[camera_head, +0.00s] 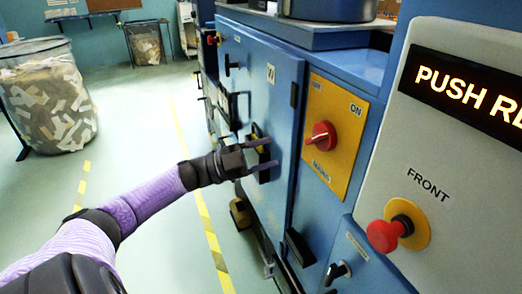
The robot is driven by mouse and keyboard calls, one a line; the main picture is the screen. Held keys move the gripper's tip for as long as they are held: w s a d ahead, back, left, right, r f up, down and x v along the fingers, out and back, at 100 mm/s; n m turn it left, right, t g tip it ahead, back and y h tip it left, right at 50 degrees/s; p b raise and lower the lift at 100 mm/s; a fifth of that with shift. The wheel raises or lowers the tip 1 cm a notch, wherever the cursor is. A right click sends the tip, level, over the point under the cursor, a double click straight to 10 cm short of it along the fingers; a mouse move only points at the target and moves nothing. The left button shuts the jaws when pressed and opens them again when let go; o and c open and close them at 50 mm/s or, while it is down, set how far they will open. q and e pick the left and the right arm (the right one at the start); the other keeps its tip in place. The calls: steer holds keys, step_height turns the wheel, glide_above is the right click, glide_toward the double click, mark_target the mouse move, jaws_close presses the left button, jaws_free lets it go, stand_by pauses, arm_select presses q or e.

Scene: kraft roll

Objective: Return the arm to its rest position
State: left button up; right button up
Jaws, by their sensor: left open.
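My left arm, with purple sleeves and black joints, reaches in from the lower left. My left gripper (264,155) is open, its two fingers spread one above the other. It is in front of the blue machine cabinet (270,78), at a black and yellow fitting (258,134) that it partly hides. I cannot tell whether the fingers touch the fitting. I see nothing held between the fingers. My right gripper is not in view.
Right of my gripper is a red MAINS switch (320,137) on a yellow plate (337,105). A red FRONT button (384,234) and lit display (468,90) are nearer. Waste bins (48,98) stand at left. Floor (130,105) between them and the machine is clear.

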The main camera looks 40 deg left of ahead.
arm_select(q)
steer(key=shift+s+a+f, duration=0.2)
steer(key=shift+s+a, duration=0.2)
steer(key=shift+s, duration=0.15)
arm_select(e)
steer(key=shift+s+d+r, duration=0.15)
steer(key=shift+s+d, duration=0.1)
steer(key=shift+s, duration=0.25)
